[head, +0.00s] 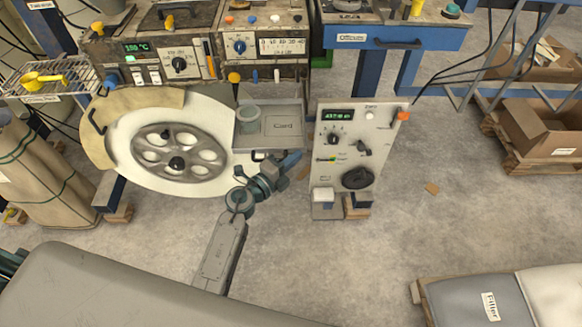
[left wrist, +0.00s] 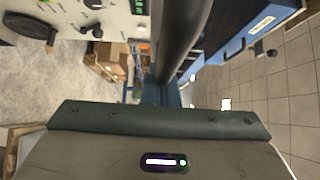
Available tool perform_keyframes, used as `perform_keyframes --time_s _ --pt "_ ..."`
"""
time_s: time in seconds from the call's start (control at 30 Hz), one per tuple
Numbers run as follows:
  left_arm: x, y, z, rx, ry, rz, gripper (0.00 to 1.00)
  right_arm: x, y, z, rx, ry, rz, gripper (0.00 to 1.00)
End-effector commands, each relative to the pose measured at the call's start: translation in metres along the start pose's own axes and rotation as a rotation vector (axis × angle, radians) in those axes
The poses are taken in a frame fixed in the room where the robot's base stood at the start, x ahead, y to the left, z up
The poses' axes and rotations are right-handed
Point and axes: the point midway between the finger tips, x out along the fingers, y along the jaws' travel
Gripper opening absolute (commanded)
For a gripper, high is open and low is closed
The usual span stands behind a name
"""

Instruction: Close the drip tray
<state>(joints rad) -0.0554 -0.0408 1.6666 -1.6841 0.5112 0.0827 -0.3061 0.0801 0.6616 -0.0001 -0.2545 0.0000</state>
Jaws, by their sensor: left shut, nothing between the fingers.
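The drip tray (head: 296,140) is a shallow grey tray in the head view. It sticks out from the front of the machine, below the dial panel, with a raised round piece at its left. My left gripper (head: 291,158) is shut and empty, just below the tray's front right edge. I cannot tell whether it touches the tray. In the left wrist view a dark bar crosses from the top, and the fingertips are not clear. My right gripper is not in view.
A large white wheel (head: 125,140) stands left of the tray. A grey control box (head: 328,172) with dials stands close on the right. The blue-framed bench (head: 440,42) is at the back right. The concrete floor in front is mostly clear.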

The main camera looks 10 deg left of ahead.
Motion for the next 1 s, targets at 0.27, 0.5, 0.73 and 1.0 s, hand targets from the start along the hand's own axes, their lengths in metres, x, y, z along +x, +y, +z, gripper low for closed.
perform_keyframes --time_s 0.27,0.5,0.73,1.0 --pt "0.002 0.0 0.002 0.0 0.0 0.0 0.0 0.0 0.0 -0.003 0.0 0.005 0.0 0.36" --pt "0.004 0.0 0.005 0.0 0.0 0.0 0.0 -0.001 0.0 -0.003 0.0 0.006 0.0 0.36" --pt "0.026 -0.002 0.027 0.001 -0.001 -0.001 0.0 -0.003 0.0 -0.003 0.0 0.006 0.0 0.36" --pt "0.07 0.0 0.07 0.001 -0.001 -0.002 0.0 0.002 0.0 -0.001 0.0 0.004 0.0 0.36"
